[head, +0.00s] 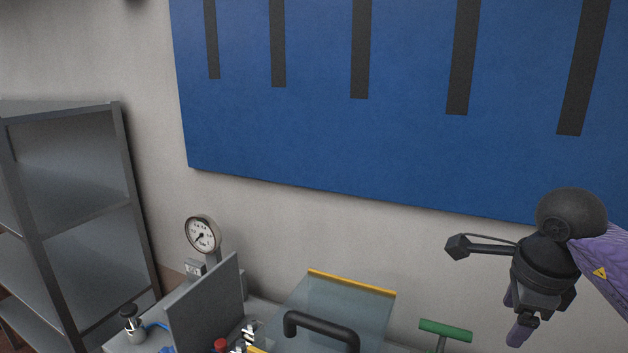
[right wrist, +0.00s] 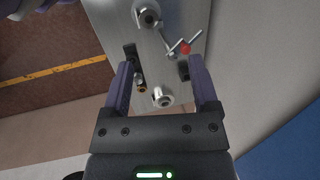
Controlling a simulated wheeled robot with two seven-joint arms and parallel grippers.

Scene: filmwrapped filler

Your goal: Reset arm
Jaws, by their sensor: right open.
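My left gripper is not seen in the head view.
A pressure gauge (head: 202,234), a clear cover (head: 330,306) with a black handle (head: 322,328) and a green T-handle (head: 446,328) stand low in the head view. A grey shelf (head: 75,215) is at left. A blue panel (head: 400,130) hangs on the wall.

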